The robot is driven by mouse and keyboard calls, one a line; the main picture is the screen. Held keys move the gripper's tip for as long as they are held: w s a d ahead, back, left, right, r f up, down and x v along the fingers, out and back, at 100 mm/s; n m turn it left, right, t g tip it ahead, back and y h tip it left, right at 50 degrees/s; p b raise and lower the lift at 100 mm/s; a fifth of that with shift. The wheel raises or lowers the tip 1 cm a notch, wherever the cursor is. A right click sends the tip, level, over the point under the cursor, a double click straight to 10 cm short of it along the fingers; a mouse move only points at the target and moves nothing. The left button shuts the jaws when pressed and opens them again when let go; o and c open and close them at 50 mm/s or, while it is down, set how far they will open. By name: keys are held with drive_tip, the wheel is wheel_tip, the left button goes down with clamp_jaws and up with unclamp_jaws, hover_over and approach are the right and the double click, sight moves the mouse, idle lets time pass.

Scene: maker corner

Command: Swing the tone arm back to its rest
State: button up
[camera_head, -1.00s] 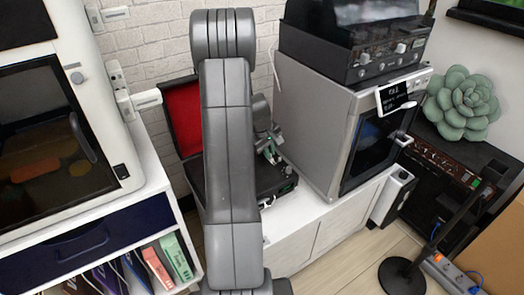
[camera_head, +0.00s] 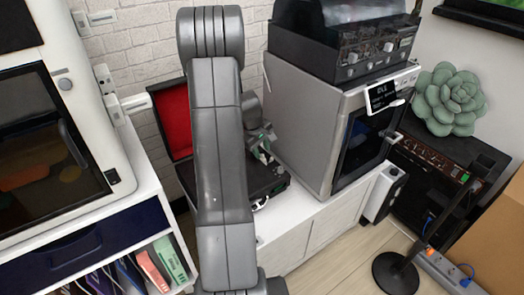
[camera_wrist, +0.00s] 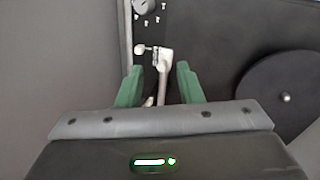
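In the wrist view, my gripper (camera_wrist: 160,84) is open, with its two green fingers apart. The silver tone arm (camera_wrist: 164,66) shows between the fingers, with a gap to each; its lower end is hidden behind my gripper's body. The dark round platter (camera_wrist: 268,112) with a small spindle lies to the right, clear of the fingers. In the head view, the record player (camera_head: 268,181) is an open black case on a white cabinet, with a red-lined lid (camera_head: 172,118). My gripper (camera_head: 266,152) is low over its deck. My arm hides much of the case.
A grey box-shaped machine (camera_head: 305,130) stands close to the right of the record player, with a dark device (camera_head: 345,55) on top. A white printer-like cabinet (camera_head: 100,130) stands at left. A black stand (camera_head: 395,272) is on the floor at right.

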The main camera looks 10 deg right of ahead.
drive_tip(key=p+v, duration=0.2)
drive_tip(key=v, duration=1)
drive_tip(key=shift+r, duration=0.25)
drive_tip(key=shift+f, duration=0.1)
drive_tip(key=b+x, duration=0.2)
drive_tip(key=x, duration=1.1)
drive_tip(key=shift+f, duration=0.2)
drive_tip(key=shift+f+b, duration=0.25)
drive_tip(key=shift+b, duration=0.1)
drive_tip(key=shift+a+r, duration=0.15)
drive_tip(key=shift+a, duration=0.1)
drive_tip(key=shift+d, duration=0.15)
